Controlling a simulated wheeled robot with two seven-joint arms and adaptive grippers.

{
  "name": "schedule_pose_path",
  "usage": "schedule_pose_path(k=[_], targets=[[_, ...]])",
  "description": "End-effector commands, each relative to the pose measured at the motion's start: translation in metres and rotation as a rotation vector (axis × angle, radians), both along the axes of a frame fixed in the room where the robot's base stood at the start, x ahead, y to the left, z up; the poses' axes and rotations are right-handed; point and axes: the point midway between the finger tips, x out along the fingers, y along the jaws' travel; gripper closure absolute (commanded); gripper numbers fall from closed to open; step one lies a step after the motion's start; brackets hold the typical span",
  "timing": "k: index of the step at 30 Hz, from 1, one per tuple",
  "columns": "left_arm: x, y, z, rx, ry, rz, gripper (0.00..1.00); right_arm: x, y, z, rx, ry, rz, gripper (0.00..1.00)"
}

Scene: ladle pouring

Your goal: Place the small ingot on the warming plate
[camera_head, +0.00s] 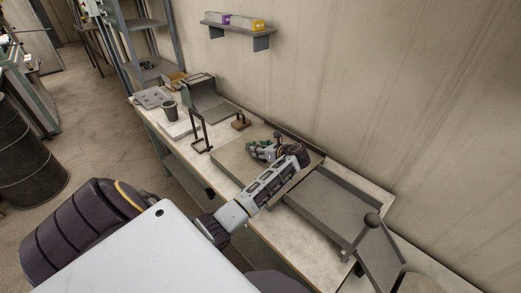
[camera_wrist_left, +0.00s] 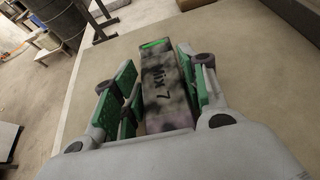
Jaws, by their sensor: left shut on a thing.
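My left gripper (camera_head: 264,150) is over the bench, above a flat beige slab (camera_head: 228,163). In the left wrist view the gripper (camera_wrist_left: 158,62) is shut on a small ingot (camera_wrist_left: 165,92), a grey bar with dark blotches, black lettering and a green far end. The ingot lies between the green finger pads. The beige slab fills much of that view behind it (camera_wrist_left: 245,70). I cannot tell whether the ingot touches the slab, or for certain whether this slab is the warming plate. My right gripper is not in view.
A dark upright frame (camera_head: 199,135), a dark cup (camera_head: 170,109) and a grey open box (camera_head: 212,105) stand to the left. The wall is close behind.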

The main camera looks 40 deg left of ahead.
Motion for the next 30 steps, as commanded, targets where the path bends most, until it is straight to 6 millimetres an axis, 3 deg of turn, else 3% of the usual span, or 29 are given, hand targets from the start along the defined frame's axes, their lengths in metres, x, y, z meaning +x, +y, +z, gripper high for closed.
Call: schedule_pose_path(k=[11, 12, 16, 30], targets=[[0.0007, 0.0001, 0.0002, 0.002, -0.002, 0.000, 0.98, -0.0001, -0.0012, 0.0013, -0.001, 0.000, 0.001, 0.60], [0.0004, -0.0001, -0.0010, 0.000, -0.001, 0.000, 0.52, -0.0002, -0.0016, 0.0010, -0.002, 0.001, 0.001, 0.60], [0.0003, -0.0001, -0.0011, 0.000, -0.001, 0.000, 0.35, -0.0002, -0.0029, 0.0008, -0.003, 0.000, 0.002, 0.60], [0.0003, -0.0014, 0.0007, 0.000, -0.001, 0.000, 0.35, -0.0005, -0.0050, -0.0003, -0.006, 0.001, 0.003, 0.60]])
